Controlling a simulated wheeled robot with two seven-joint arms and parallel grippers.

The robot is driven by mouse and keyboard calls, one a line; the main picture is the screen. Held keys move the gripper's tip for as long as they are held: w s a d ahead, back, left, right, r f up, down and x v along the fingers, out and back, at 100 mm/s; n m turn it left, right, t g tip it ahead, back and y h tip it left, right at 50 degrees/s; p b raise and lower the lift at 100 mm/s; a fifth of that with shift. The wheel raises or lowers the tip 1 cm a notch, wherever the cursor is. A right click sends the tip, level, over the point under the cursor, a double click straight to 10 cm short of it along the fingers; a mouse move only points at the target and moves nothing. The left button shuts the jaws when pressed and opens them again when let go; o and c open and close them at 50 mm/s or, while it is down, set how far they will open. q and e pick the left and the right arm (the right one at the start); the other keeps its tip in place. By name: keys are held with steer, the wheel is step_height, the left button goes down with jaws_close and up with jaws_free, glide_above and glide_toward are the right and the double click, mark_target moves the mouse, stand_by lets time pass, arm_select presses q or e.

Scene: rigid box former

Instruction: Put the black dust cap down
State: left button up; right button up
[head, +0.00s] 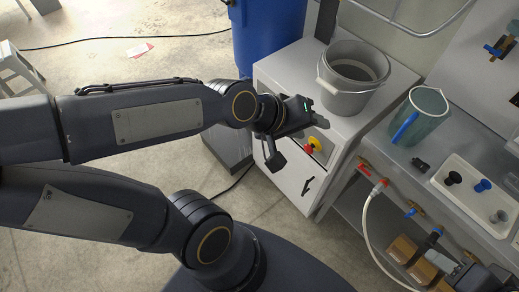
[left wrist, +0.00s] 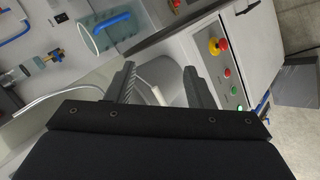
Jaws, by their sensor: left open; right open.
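My left gripper (head: 300,138) hangs in front of the white cabinet. In the left wrist view its two fingers (left wrist: 162,80) are apart with nothing between them. A small black round-topped piece (head: 453,178) stands in the white tray (head: 466,217) on the bench at the right. Another small black piece (head: 420,165) lies on the bench left of the tray; it also shows in the left wrist view (left wrist: 62,17). I cannot tell for sure which is the dust cap. Both are well apart from my left gripper. My right gripper is not in view.
A grey bucket (head: 344,101) stands on the white cabinet (head: 277,70). A teal jug (head: 428,110) with a blue handle stands on the bench. A red-and-yellow stop button (head: 313,145) is on the cabinet front. A blue piece (head: 483,185) is also in the tray.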

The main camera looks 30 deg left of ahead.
arm_select(q)
steer(key=s+a+f+m+g+y, duration=0.1)
steer(key=s+a+m, duration=0.4)
steer(key=s, duration=0.5)
steer(key=shift+s+a+f+g+y, duration=0.3)
steer(key=shift+a+f+g, duration=0.4)
steer(key=shift+a, duration=0.35)
